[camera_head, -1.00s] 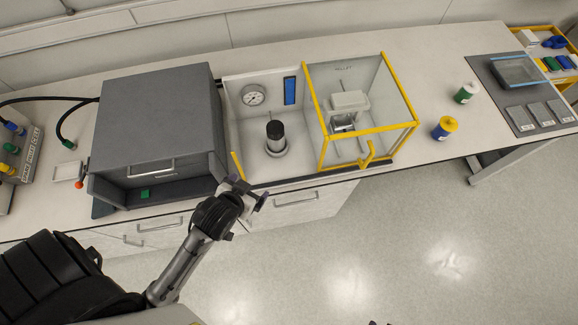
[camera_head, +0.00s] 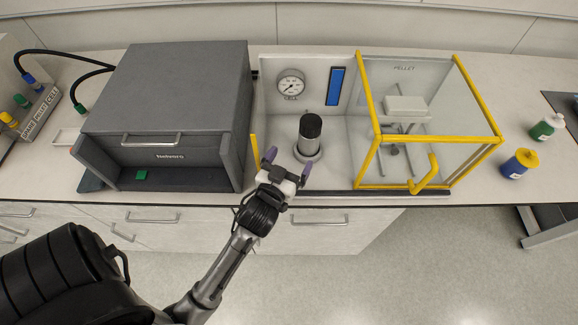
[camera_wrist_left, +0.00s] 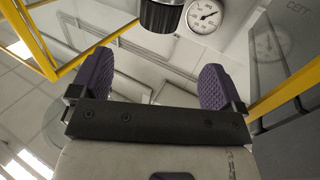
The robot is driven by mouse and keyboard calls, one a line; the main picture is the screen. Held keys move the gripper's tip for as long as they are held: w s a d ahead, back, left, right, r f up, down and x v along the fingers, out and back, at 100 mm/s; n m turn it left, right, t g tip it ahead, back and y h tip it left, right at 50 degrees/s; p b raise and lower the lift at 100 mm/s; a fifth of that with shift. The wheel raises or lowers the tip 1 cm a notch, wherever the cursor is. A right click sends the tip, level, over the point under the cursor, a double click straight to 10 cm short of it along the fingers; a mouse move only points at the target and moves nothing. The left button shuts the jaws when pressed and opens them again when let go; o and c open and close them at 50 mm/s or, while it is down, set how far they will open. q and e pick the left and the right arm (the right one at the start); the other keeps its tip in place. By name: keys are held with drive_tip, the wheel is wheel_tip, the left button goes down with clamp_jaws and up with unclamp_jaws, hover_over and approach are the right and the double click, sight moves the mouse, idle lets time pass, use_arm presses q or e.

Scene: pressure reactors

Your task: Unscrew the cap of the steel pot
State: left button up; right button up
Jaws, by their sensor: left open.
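The steel pot (camera_head: 307,146) stands upright in a ring holder in the open white bay, below a round gauge. Its black ribbed cap (camera_head: 311,126) is on top. The cap also shows at the top edge of the left wrist view (camera_wrist_left: 161,14), ahead of the fingers, with the rest of the pot out of that view. My left gripper (camera_head: 287,168) is open and empty, its purple fingers just in front and to the left of the pot, not touching it. In the left wrist view the fingers (camera_wrist_left: 156,85) are spread wide apart. My right gripper is not in view.
A yellow-framed clear enclosure (camera_head: 430,139) stands right of the pot. A grey oven-like box (camera_head: 170,100) stands to the left. A short yellow post (camera_head: 254,150) rises beside my left gripper. The gauge (camera_head: 291,85) is on the back wall. Bottles (camera_head: 520,163) stand at far right.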

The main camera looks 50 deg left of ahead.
sight(307, 131)
use_arm(q)
drive_tip(key=x, duration=1.3)
drive_tip(key=shift+w+a+b, duration=0.15)
drive_tip(key=shift+w+b, duration=0.15)
drive_tip(key=shift+b, duration=0.05)
clamp_jaws()
unclamp_jaws()
idle(0.9)
drive_tip(key=v, duration=1.4)
drive_tip(key=shift+p, duration=0.4)
